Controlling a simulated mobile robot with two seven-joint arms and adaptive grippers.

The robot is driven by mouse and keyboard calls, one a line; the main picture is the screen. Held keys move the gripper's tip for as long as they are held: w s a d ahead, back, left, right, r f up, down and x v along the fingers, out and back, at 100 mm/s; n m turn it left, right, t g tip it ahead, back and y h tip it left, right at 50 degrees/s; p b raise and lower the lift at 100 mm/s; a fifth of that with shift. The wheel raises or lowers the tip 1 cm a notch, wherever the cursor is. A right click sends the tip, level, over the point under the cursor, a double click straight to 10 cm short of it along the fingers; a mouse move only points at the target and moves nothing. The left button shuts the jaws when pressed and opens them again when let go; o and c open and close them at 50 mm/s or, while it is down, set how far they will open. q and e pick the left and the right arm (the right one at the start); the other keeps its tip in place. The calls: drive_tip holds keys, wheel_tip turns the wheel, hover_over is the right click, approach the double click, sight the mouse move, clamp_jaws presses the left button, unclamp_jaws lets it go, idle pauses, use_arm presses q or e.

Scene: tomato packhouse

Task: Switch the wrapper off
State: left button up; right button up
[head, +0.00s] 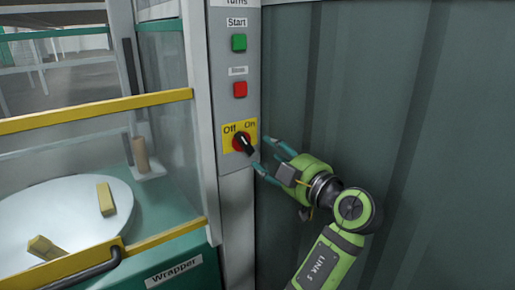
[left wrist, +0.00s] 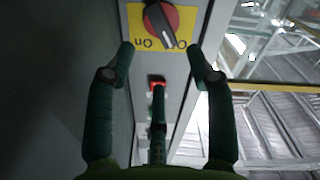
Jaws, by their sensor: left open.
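The wrapper's rotary switch (head: 244,145) is a red disc with a black handle on a yellow plate (head: 227,142) marked Off and On. Its handle slants, with its upper end leaning left towards the Off side; I cannot tell its exact setting. My left gripper (head: 262,154) is open and empty just right of the switch, apart from it. In the left wrist view the labels are upside down, and the switch (left wrist: 160,20) lies at the top, beyond the open fingers (left wrist: 160,65). My right gripper is not in view.
Above the switch on the grey post are a red button (head: 240,89) and a green Start button (head: 239,43). Left is the wrapper with a yellow rail (head: 90,112), a white turntable (head: 60,215) and small blocks. A dark green ribbed wall (head: 420,100) stands at right.

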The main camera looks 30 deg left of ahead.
use_arm(q)
drive_tip(key=shift+v, duration=1.65)
